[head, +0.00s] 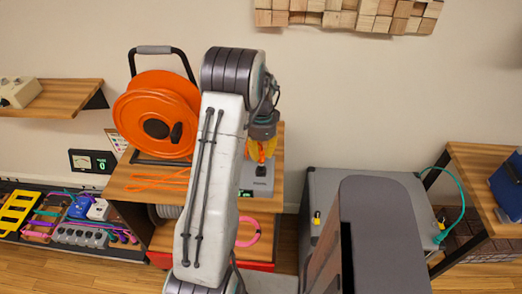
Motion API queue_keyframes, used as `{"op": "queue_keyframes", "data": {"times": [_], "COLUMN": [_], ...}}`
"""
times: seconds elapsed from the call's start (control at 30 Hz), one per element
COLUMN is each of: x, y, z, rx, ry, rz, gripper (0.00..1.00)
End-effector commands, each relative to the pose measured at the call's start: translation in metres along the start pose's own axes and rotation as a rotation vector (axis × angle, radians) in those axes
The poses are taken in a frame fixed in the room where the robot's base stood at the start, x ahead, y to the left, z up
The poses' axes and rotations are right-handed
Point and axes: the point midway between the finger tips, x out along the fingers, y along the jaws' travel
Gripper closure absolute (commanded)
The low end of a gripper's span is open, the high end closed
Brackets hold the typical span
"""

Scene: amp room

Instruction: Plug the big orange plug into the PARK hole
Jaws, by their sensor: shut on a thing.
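My gripper (263,152), with yellow fingers, points down over the right part of the wooden table (132,186). It is shut on the big orange plug (261,156), of which only a small part shows between the fingers. Just below the plug is a small grey box (258,184) with a light label and a green light. The plug's tip is close over the box or touching it; I cannot tell which. No PARK marking is readable, and I cannot make out the hole.
An orange cable reel (158,112) stands on the table's left part, with orange cable (160,180) in front. A grey cabinet (330,187) stands to the right. A shelf (478,165) with a teal cable is farther right. Pedals and cables fill a rack (90,238) at lower left.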

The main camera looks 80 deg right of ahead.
Motion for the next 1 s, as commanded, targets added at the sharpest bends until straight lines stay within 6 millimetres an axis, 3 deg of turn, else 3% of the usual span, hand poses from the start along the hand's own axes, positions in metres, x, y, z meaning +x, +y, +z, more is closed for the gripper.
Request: {"op": "queue_keyframes", "data": {"times": [0.6,1.0], "x": [0.029,0.036], "y": [-0.001,-0.001], "z": [0.000,-0.001], "rx": [0.000,0.000], "ry": [0.000,0.000], "rz": [0.000,0.000], "gripper": [1.00,1.00]}}
